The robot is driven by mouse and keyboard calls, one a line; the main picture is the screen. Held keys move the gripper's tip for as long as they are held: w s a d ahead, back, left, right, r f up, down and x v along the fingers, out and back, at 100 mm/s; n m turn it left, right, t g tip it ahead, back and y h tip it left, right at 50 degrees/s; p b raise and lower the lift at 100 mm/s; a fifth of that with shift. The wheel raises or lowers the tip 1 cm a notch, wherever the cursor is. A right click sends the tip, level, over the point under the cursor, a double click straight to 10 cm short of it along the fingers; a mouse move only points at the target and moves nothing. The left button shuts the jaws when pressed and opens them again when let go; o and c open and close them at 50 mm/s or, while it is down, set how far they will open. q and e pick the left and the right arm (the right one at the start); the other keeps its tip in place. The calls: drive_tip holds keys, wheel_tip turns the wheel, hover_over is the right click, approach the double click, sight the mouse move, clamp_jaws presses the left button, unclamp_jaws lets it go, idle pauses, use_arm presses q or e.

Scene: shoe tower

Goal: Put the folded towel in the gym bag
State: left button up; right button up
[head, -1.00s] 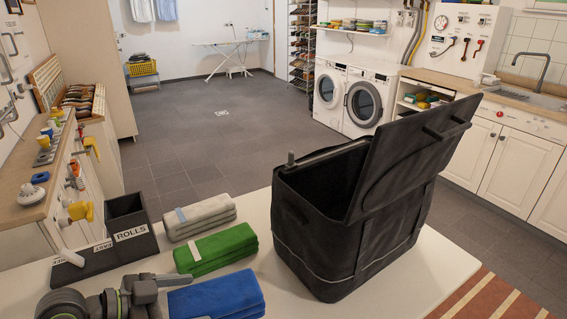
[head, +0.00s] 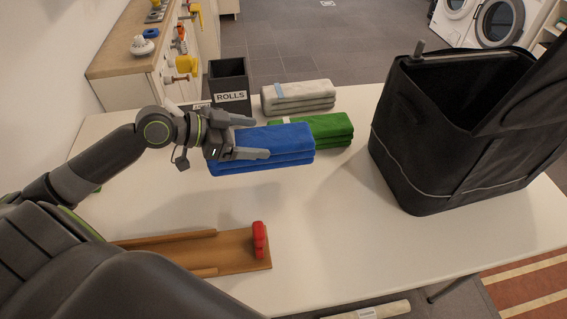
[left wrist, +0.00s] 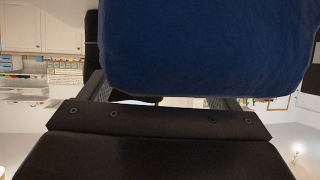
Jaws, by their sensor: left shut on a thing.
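The blue folded towel (head: 280,142) lies flat, left of the green towel, and its right end overlaps that towel in the head view. My left gripper (head: 248,138) is shut on the left end of the blue towel, with a finger over its top. Whether the towel is clear of the table cannot be told. It also fills the top of the left wrist view (left wrist: 205,45). The black gym bag (head: 425,165) stands upright on the table to the right, lid raised; its inside is dark. My right gripper is not in view.
A green towel (head: 325,128) and a grey-white towel (head: 300,98) lie behind the blue one. A dark ROLLS bin (head: 229,84) stands behind left. A wooden board (head: 200,254) with a red piece (head: 259,240) lies in front. Table between towels and bag is bare.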

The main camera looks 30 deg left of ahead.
use_arm(q)
wheel_tip(320, 180, down, 5)
drive_tip(key=shift+r, duration=0.15)
wheel_tip(320, 180, down, 3)
drive_tip(key=shift+f+b, duration=0.15)
drive_tip(key=shift+b, duration=0.2)
drive_tip(key=shift+f, duration=0.2)
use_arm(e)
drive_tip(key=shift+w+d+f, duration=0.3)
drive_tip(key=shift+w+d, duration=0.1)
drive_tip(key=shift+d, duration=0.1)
use_arm(q)
drive_tip(key=shift+f, duration=0.2)
drive_tip(key=o, duration=1)
drive_tip(key=shift+o, duration=0.2)
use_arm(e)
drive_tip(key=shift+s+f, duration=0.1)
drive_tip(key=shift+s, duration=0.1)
use_arm(q)
drive_tip(key=shift+r, duration=0.1)
